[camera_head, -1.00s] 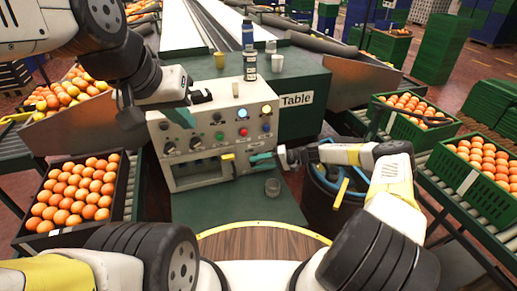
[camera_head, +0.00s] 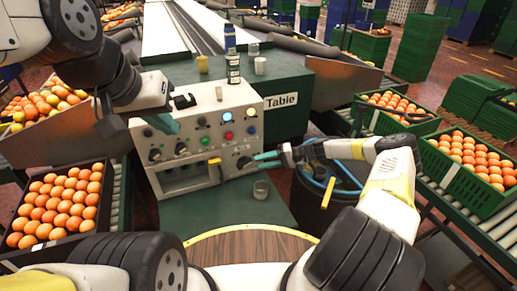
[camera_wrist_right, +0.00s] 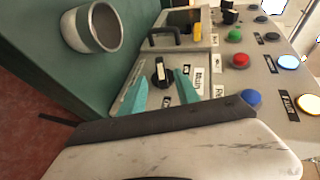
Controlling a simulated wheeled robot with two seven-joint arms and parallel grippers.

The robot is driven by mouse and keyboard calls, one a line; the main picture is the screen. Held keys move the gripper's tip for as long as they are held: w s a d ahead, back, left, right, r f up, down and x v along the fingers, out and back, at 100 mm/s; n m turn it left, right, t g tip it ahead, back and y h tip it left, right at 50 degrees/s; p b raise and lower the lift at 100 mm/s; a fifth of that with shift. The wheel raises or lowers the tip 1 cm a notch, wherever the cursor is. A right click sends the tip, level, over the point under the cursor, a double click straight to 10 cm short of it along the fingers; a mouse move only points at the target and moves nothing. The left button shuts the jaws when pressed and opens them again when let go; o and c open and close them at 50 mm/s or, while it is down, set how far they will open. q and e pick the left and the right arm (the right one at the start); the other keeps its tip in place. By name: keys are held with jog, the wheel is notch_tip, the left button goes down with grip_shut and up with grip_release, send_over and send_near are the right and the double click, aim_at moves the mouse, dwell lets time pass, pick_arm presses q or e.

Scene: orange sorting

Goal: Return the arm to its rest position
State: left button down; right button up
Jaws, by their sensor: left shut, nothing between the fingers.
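My left gripper (camera_head: 166,124) hangs in front of the upper left part of the grey control panel (camera_head: 215,172) in the head view. Its teal fingers are shut and empty. My right gripper (camera_head: 258,160) is at the lower right of the panel. In the right wrist view its two teal fingers (camera_wrist_right: 162,90) are apart, with a black knob with a pale pointer (camera_wrist_right: 162,73) showing between their tips. I cannot tell whether they touch the knob. My right arm (camera_head: 385,185) reaches in from the right.
A metal cup (camera_wrist_right: 92,28) stands on the green surface below the panel, close to my right gripper. A dark bin (camera_head: 322,205) stands under my right forearm. Orange crates flank both sides (camera_head: 65,205) (camera_head: 468,172). Bottles and cups stand on the green table (camera_head: 285,78).

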jog(key=s+d+r+n+h, duration=0.1)
jog(key=s+r+h, duration=0.35)
jog(key=r, duration=0.55)
jog(key=s+r+n+g+h, duration=0.1)
jog(key=s+r+h, duration=0.3)
jog(key=r, duration=0.6)
jog(key=s+d+r+n+h, duration=0.1)
jog(key=s+r+h, duration=0.1)
jog(key=s+r, duration=0.5)
jog(key=s+d+r+m+t+h, duration=0.1)
jog(key=s+d+r+t, duration=0.1)
jog(key=s+r, duration=0.5)
jog(key=s+d+r+m+t, duration=0.1)
jog(key=s+d+r+t, duration=0.1)
jog(key=s+r, duration=0.5)
jog(key=s+t, duration=0.1)
jog(key=s, duration=0.4)
jog(key=shift+s+d+r+m+t+h, duration=0.15)
jog(key=shift+d+r+m+t+h, duration=0.15)
jog(key=shift+r+m+h, duration=0.1)
